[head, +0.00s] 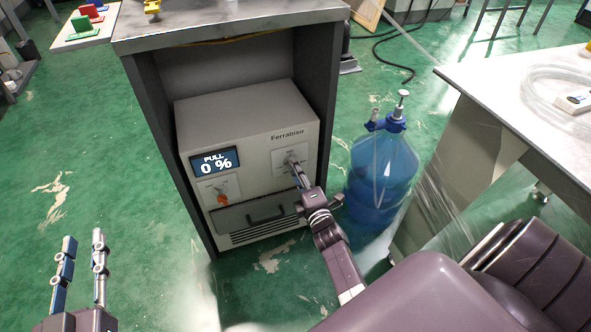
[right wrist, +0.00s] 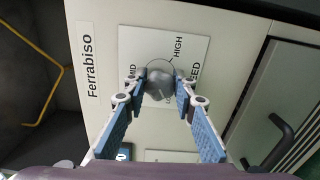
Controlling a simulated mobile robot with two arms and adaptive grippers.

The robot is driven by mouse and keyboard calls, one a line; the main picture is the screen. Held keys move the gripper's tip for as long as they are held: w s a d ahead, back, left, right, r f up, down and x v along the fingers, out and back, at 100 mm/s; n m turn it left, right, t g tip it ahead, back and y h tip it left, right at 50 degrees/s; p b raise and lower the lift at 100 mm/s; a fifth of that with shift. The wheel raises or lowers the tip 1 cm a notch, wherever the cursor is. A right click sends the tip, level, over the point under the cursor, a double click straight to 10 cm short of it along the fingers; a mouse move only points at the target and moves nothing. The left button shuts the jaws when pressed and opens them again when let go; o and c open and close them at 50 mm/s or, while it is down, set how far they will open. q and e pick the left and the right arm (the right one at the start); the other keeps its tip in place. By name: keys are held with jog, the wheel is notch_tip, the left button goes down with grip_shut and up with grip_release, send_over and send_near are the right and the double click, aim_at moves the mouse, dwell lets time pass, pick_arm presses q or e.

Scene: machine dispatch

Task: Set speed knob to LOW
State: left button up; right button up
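The speed knob (right wrist: 158,86) is a rounded grey knob on a white label plate (right wrist: 133,44) of the Ferrabiso machine (head: 250,110). The knob's pointing direction is unclear. My right gripper (right wrist: 160,82) has its fingertips on either side of the knob, close to it; I cannot tell whether both touch it. My left gripper (head: 82,245) is at the lower left, fingers apart and empty, away from the machine.
The machine's display (head: 215,162) reads PULL 0 %. Below it are an orange-red knob (head: 222,199) and a drawer with a dark handle (head: 267,214). A blue water bottle (head: 382,175) stands right of my right arm. A table (head: 480,80) is further right.

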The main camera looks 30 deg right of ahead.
jog(key=o, duration=0.4)
jog(key=shift+c, duration=0.2)
jog(key=v, duration=1.2)
jog(key=shift+a+r, duration=0.1)
jog(key=shift+r, duration=0.05)
